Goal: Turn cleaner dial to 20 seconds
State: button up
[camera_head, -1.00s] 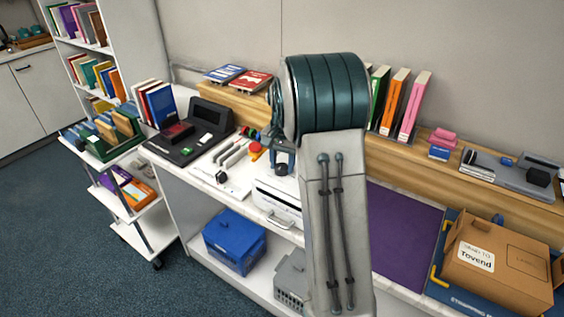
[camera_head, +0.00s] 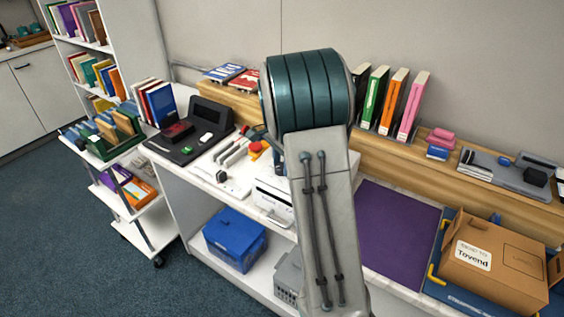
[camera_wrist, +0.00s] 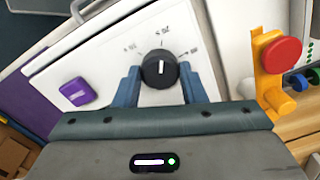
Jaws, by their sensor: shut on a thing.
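The cleaner's black round dial (camera_wrist: 157,72) shows in the wrist view on a white panel (camera_wrist: 98,58). Its white pointer line points roughly up in that view, toward the middle of the small marks around it. The marks are too blurred to read surely. My gripper (camera_wrist: 158,82) has one blue-grey finger on each side of the dial and is shut on it. A purple button (camera_wrist: 76,91) sits left of the dial on the panel. In the head view my arm hides the gripper and dial.
A red round knob on an orange holder (camera_wrist: 275,65) stands close right of my gripper in the wrist view. In the head view, a purple mat (camera_head: 396,230) and a cardboard box (camera_head: 492,262) are on the right. A black tray (camera_head: 185,148) lies left.

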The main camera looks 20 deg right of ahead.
jog(key=shift+w+r, duration=0.1)
jog(key=o, duration=1)
jog(key=r, duration=1.3)
jog(key=shift+s+r, duration=0.25)
jog(key=shift+r, duration=0.15)
